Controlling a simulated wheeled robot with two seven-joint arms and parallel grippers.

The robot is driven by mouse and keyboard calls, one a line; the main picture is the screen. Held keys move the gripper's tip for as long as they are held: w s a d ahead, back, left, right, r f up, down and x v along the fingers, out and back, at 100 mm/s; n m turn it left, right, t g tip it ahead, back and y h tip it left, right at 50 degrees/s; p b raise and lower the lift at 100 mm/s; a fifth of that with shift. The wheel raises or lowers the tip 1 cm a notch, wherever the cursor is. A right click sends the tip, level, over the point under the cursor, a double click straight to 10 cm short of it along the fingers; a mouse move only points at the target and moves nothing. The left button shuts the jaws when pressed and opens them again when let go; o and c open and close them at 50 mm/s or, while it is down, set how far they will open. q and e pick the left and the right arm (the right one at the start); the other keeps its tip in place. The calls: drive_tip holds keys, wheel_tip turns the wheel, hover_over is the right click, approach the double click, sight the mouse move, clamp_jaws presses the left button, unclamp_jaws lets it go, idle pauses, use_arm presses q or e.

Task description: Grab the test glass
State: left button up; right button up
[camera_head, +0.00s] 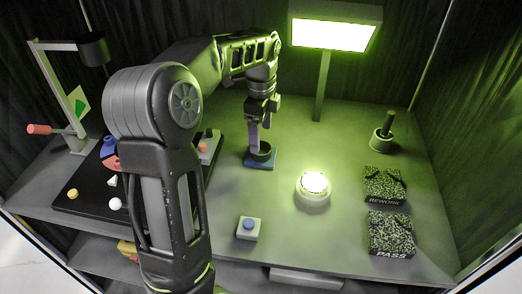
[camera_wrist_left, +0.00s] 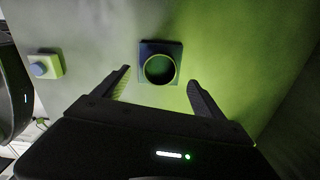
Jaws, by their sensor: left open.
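A round, dark-rimmed piece, likely the test glass (camera_head: 262,153), sits on a small blue square base (camera_head: 261,166) in the middle of the table. In the left wrist view the round piece (camera_wrist_left: 159,69) looks like a ring with a dark green inside, on its dark blue base (camera_wrist_left: 146,48). My left gripper (camera_head: 258,138) points down just above it in the head view, partly covering it. In the left wrist view the fingers (camera_wrist_left: 158,84) are apart and empty, with the ring lying ahead, between their lines. My right gripper does not show.
A lit round lamp (camera_head: 313,187) stands to the right of the base. A button box (camera_head: 249,228) is nearer the front. REWORK (camera_head: 385,187) and PASS (camera_head: 391,234) pads and a dark post (camera_head: 383,138) are at right. A black tray (camera_head: 85,202) lies left.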

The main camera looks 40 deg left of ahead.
sight(261, 147)
use_arm(q)
wheel_tip(261, 147, down, 5)
drive_tip(key=shift+p, duration=0.45)
idle(0.3)
drive_tip(key=c, duration=1.6)
